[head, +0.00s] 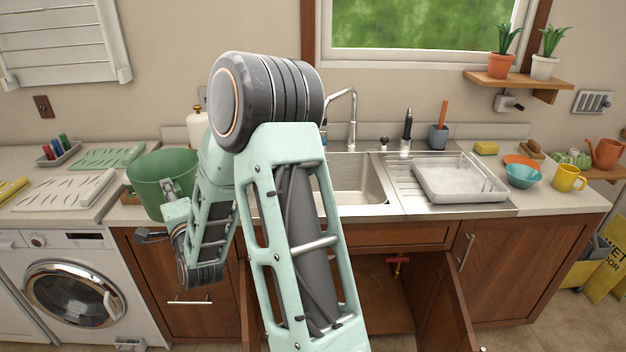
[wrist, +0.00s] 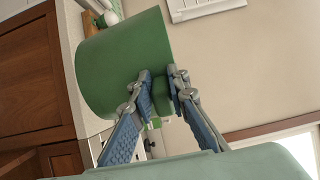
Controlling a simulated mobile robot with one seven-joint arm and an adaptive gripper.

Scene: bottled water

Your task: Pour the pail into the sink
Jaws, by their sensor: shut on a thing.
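A green pail (head: 150,180) is at the left of the wooden-front counter, mouth up and roughly upright. I cannot tell whether it rests on the counter or hangs just above it. My gripper (head: 174,190) is shut on the pail's near side. In the wrist view the blue-padded fingers (wrist: 162,86) close on a green part at the side of the pail (wrist: 115,65). The steel sink (head: 352,190) lies well to the right of the pail, its left part hidden behind my arm. The pail's bottom inside is not visible.
A chrome faucet (head: 352,120) stands behind the sink. A white tray (head: 455,180) sits on the drainboard to its right. A white bottle (head: 197,122) stands behind the pail. Cabinet doors (head: 455,270) hang open under the sink. A washer (head: 75,290) is at the left.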

